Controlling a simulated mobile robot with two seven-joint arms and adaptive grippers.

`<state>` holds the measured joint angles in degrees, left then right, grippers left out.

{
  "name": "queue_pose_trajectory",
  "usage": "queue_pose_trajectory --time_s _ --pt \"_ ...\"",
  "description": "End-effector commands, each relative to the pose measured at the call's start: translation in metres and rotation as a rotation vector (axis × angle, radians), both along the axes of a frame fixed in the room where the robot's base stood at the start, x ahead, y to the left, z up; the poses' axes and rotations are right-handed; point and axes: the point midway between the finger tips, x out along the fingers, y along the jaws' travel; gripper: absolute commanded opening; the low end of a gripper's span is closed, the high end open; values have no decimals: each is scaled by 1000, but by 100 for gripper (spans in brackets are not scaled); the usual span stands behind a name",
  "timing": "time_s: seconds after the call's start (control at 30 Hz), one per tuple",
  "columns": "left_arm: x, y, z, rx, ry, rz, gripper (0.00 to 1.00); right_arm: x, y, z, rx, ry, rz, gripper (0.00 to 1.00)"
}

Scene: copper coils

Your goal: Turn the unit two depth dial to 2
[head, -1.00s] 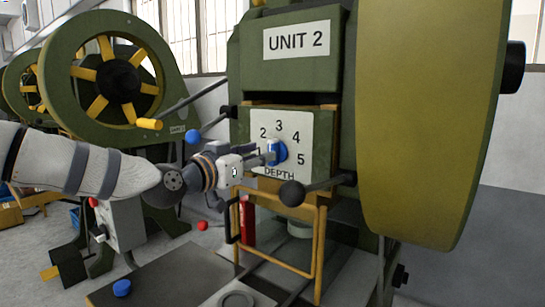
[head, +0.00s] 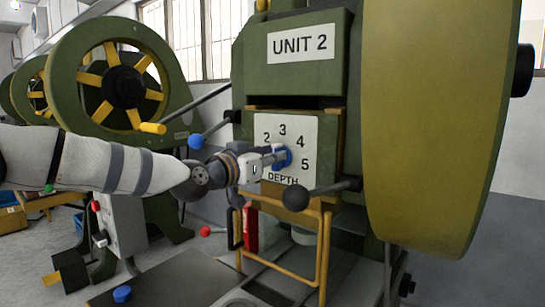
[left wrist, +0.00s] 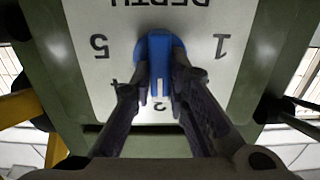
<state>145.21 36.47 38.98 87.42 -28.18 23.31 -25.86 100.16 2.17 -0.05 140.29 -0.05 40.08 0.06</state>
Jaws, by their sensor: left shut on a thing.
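The blue depth dial (head: 281,157) sits on the white numbered plate (head: 268,130) of the press marked UNIT 2. It also shows in the left wrist view (left wrist: 160,55), upside down, with its pale pointer mark towards the bottom figure, where the 3 stands. That figure is partly hidden. My left gripper (head: 274,157) reaches in from the left, and its fingers (left wrist: 161,95) are shut on the dial from both sides. In the head view the gripper hides the 1 on the plate. My right gripper is not in view.
A black-knobbed lever (head: 296,199) juts out just below the plate. A blue-knobbed lever (head: 196,141) is above my left wrist. A yellow frame (head: 322,250) stands below.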

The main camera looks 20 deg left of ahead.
Motion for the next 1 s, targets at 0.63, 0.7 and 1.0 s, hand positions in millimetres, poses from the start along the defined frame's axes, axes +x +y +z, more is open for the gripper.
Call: queue_pose_trajectory --time_s 0.63,0.7,1.0 --pt "2 3 -3 -417 153 1 0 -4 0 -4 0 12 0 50" --pt "2 4 -3 -474 174 1 0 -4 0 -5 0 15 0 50" --pt "2 5 -4 -675 248 0 0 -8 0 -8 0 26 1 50"
